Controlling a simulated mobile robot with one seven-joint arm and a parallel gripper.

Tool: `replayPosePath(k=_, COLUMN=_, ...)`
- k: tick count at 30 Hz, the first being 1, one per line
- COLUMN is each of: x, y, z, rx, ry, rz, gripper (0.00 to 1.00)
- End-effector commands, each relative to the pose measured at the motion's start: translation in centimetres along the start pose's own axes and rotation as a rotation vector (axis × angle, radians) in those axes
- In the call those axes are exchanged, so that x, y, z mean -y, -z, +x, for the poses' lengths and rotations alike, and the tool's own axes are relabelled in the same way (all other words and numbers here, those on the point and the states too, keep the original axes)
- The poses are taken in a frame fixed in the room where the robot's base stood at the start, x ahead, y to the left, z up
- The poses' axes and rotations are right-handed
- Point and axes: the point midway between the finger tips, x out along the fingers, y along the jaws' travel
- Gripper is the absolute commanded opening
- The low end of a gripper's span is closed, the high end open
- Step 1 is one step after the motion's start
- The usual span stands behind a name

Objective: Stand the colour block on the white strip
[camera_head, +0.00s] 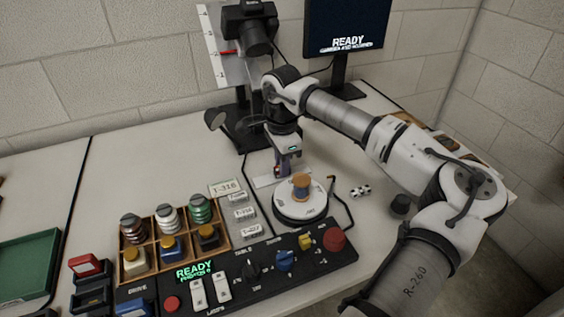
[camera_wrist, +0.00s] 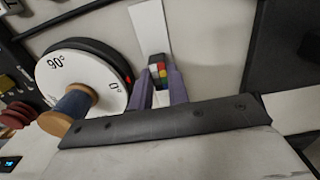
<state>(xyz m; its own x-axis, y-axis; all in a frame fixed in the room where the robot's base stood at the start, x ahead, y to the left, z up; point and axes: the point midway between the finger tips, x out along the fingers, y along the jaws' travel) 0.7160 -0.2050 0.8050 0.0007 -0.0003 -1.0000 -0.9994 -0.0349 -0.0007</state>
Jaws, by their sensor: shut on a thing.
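The colour block (camera_wrist: 157,66), with red, green, yellow and other coloured patches, shows between the purple fingertips of my gripper (camera_wrist: 158,82) in the wrist view. The gripper is shut on it. The white strip (camera_wrist: 150,27) lies on the table behind and under the block in that view. In the head view my gripper (camera_head: 281,172) points down at the strip (camera_head: 263,181), just behind the turntable. The block is mostly hidden there by the fingers. I cannot tell whether its bottom touches the strip.
A white turntable (camera_head: 300,209) carrying a wooden spool (camera_head: 301,187) with blue thread stands close in front of my gripper. A control panel (camera_head: 235,281), a wooden compartment tray (camera_head: 151,238) and small label blocks (camera_head: 240,213) are nearer. A camera on a stand (camera_head: 249,28) rises behind.

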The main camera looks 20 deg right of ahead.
Motion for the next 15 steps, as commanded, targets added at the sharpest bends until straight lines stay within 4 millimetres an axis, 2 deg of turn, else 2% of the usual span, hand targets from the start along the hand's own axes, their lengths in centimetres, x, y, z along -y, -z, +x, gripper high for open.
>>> replayPosePath(k=5, x=0.00, y=0.01, z=0.46, rx=0.000, ry=0.000, rz=0.000, gripper=0.00)
replayPosePath(k=6, x=0.00, y=0.01, z=0.31, rx=0.000, ry=0.000, rz=0.000, gripper=0.21)
replayPosePath(k=10, x=0.00, y=0.01, z=0.28, rx=0.000, ry=0.000, rz=0.000, gripper=0.38)
replayPosePath(k=15, x=0.00, y=0.01, z=0.28, rx=0.000, ry=0.000, rz=0.000, gripper=0.39)
